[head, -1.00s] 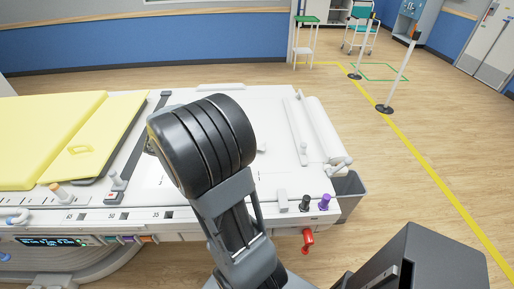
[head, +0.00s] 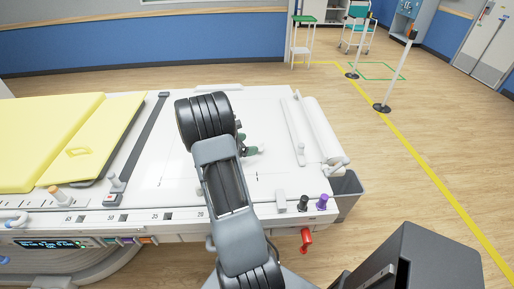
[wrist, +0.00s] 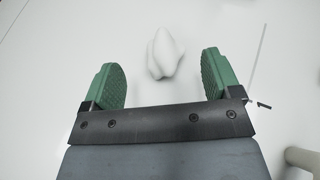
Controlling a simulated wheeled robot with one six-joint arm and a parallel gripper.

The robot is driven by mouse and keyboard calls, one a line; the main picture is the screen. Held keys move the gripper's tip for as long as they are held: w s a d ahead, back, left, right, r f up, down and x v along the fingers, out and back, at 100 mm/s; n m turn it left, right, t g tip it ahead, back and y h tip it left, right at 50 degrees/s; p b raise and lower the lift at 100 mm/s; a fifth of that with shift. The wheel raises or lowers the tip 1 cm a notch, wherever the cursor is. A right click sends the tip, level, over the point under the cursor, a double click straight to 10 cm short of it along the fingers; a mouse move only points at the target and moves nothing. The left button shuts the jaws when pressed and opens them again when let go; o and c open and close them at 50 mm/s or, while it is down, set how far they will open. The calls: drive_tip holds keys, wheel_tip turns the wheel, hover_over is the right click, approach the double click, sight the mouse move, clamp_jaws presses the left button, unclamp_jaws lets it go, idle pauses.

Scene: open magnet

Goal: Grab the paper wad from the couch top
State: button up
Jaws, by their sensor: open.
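The paper wad (wrist: 166,55) is a small white crumpled lump in the wrist view, lying on the white couch top (wrist: 45,60). My gripper (wrist: 162,66) is open, with one green ribbed pad on each side of the wad. Clear gaps show between the wad and both pads. In the head view my gripper (head: 241,144) is low over the couch top (head: 270,108), mostly hidden behind my arm. A bit of white, likely the wad (head: 252,151), shows beside its green tip.
A yellow pad (head: 45,130) covers the left of the couch. A dark strap (head: 140,140) crosses beside it. A white roll (head: 323,130) lies at the right end. Small knobs, one purple (head: 322,202), line the front edge. The couch top around the wad is clear.

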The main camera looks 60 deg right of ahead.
sight(254, 144)
drive_tip(key=shift+p+x, duration=0.6)
drive_tip(key=shift+x, duration=2.1)
drive_tip(key=shift+w+f, duration=0.1)
drive_tip(key=shift+f, duration=0.1)
drive_tip(key=shift+c, duration=0.2)
drive_tip(key=c, duration=1)
drive_tip(key=shift+r, duration=0.1)
